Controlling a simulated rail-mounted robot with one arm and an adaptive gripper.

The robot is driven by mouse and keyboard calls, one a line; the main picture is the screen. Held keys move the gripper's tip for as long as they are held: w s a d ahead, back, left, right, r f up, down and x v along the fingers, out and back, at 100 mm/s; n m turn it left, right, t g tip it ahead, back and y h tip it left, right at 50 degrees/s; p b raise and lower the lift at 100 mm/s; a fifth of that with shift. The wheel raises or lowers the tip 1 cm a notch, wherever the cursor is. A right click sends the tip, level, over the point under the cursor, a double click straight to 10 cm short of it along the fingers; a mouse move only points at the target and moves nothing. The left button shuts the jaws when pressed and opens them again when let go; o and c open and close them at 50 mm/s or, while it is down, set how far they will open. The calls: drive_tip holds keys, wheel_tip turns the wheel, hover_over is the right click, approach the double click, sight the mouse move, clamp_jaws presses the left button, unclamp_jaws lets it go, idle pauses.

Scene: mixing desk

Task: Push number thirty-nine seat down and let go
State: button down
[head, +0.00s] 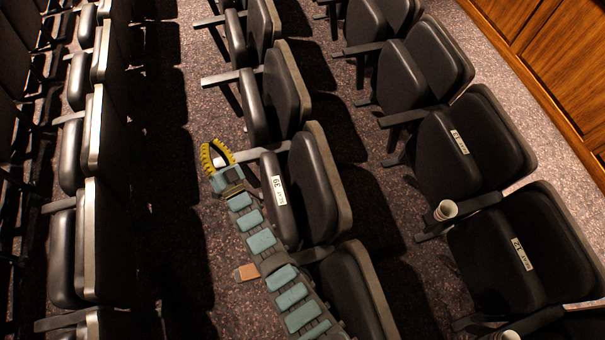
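The number thirty-nine seat (314,196) is a black padded seat with a grey-brown edge in the middle row. Its cushion (277,222) is folded up against the backrest and carries a white label (279,190) reading 39, upside down in the picture. My gripper (209,143) has yellow ribbed fingers. It is left of the seat, by the end of the light armrest (255,156), and overlaps that end in the picture. I cannot tell whether it touches it. The fingertips look close together, but whether they are fully shut is unclear. Nothing is seen held.
Similar folded seats stand before and behind in the row, and another row stands at left. Seat 21 (517,253) is at right, with a paper cup (445,210) by its armrest. The carpet aisle (178,190) left of my gripper is clear. Wooden panelling (560,50) lines the right.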

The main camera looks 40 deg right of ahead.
drive_tip(key=w+d+f+m+g+h+b, duration=0.1)
drive_tip(key=w+d+f+m+g+b, duration=0.15)
drive_tip(key=d+f, duration=0.45)
drive_tip(key=w+d+f+m+g+b, duration=0.2)
drive_tip(key=w+d+f+g, duration=0.3)
drive_tip(key=f, duration=0.4)
drive_tip(key=s+d+f+m+g+y+b, duration=0.1)
drive_tip(key=s+d+f+m+g+b, duration=0.25)
drive_tip(key=d+f, duration=0.35)
drive_tip(key=s+d+f+m+g+y+b, duration=0.1)
drive_tip(key=s+d+f+m+g+b, duration=0.2)
drive_tip(key=d+f, duration=0.4)
drive_tip(key=s+a+f+m+g+y+b, duration=0.25)
drive_tip(key=s+m+g+y+b, duration=0.35)
drive_tip(key=s, duration=0.8)
drive_tip(key=a+b+x, duration=0.1)
drive_tip(key=b+x, duration=1)
drive_tip(key=x, duration=0.4)
drive_tip(key=shift+s+a+f+g+y, duration=0.3)
drive_tip(key=shift+a+y, duration=0.1)
drive_tip(key=shift+a, duration=0.1)
